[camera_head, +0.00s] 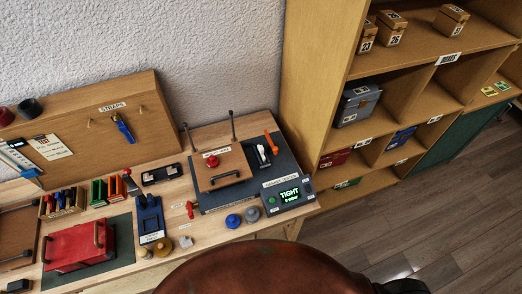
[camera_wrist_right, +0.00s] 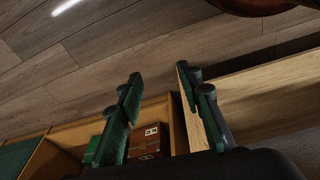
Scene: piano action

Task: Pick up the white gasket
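A small whitish piece (camera_head: 185,241) lies near the front edge of the workbench, right of the brass-coloured knobs. It may be the white gasket, but it is too small to tell its shape. My right gripper (camera_wrist_right: 158,72) is open and empty in the right wrist view, its two green fingers well apart. It is over the wooden floor and shelf edge, away from the bench top. My left gripper is not in view.
On the workbench (camera_head: 165,190) stand a device with a green "TIGHT" display (camera_head: 290,193), a lidded wooden plate (camera_head: 222,168), a blue fixture (camera_head: 150,217), blue and grey knobs and a red toolbox (camera_head: 78,248). A shelf unit (camera_head: 420,85) stands right. Floor is clear (camera_head: 465,230).

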